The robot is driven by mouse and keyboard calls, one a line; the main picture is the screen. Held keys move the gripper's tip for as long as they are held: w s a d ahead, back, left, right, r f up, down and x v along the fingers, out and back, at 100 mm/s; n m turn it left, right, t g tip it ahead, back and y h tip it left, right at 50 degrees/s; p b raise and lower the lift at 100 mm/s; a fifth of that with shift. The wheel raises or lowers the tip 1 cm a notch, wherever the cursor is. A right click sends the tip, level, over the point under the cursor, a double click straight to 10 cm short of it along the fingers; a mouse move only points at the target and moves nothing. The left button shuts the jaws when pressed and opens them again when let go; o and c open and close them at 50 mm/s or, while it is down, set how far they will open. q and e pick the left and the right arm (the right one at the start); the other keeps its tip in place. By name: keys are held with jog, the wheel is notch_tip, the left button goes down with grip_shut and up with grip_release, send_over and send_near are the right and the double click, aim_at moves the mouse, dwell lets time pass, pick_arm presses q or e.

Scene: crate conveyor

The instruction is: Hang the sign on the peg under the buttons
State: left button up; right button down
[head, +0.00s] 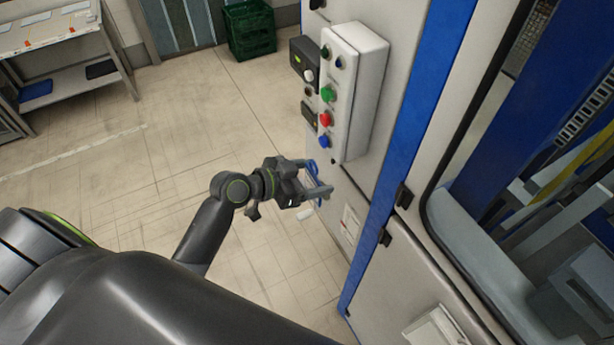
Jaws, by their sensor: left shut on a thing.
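The white button box (359,95) is on the grey cabinet front, with green (327,94), red (326,119) and blue (323,141) buttons. My left gripper (325,190) is at the cabinet front, below the button box. It is shut on a small blue thing (313,168), apparently the sign, mostly hidden by the fingers. The peg cannot be made out. I cannot tell whether the sign touches it. My right gripper is not in view.
A label with red marking (350,224) is on the cabinet below the gripper. A blue upright (408,110) and a door with dark hinges are to the right. A green crate (249,30) and a table (50,35) stand farther back. The floor left is clear.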

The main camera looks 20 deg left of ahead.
aim_at(351, 168)
pick_arm(q)
jog(key=shift+w+d+f, duration=0.1)
jog(key=shift+w+d, duration=0.4)
jog(key=shift+w, duration=0.15)
jog(key=shift+w+d+f, duration=0.15)
jog(key=shift+w+d, duration=1.1)
jog(key=shift+w, duration=0.3)
jog(key=shift+w+d+f+b, duration=0.4)
jog(key=shift+w+f+b, duration=0.15)
jog(key=shift+b, duration=0.2)
jog(key=o, duration=1)
jog(key=shift+s+a, duration=0.1)
jog(key=shift+s+a+r, duration=0.1)
jog(key=shift+s+a, duration=0.05)
jog(key=shift+s, duration=0.05)
jog(key=shift+b+v, duration=1.95)
jog(key=shift+v, duration=6.4)
